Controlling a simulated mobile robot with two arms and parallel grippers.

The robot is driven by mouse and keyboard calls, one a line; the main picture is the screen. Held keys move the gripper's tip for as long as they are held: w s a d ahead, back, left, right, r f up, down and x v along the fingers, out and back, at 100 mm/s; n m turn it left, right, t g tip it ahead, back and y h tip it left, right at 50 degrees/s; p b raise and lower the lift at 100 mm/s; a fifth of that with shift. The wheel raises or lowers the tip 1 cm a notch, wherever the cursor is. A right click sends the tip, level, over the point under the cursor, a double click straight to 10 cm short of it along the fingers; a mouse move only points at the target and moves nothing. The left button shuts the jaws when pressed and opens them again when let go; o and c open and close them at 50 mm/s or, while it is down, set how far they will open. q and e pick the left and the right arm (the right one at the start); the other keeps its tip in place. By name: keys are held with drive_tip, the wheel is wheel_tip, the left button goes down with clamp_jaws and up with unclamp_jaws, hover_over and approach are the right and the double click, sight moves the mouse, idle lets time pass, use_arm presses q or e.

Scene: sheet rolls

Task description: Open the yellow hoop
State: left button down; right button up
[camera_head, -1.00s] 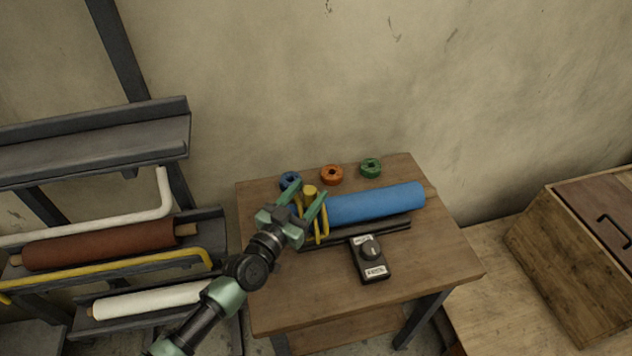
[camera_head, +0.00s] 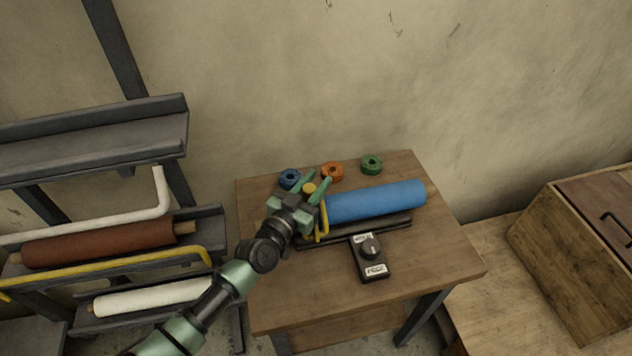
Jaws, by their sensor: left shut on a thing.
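A long yellow hoop (camera_head: 120,264) lies across the front of the left rack, above a white roll (camera_head: 155,297). It is bent down at its right end, and no gripper is near it. A smaller yellow loop (camera_head: 323,222) stands on the table at the left end of the blue roll (camera_head: 375,202). My left gripper (camera_head: 316,181) is beside this loop and shut on a yellow round-topped piece (camera_head: 309,188) between its fingers. The gripper hides part of both, so I cannot tell whether they are joined. My right gripper is not in view.
Blue (camera_head: 289,179), orange (camera_head: 332,171) and green (camera_head: 372,164) rings lie at the table's back. A black control box (camera_head: 371,258) sits in front of the blue roll. A wooden box (camera_head: 575,260) stands at right. The table's front (camera_head: 300,295) is clear.

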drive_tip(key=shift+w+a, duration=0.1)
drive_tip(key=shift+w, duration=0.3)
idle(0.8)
use_arm(q)
drive_tip(key=shift+w, duration=0.1)
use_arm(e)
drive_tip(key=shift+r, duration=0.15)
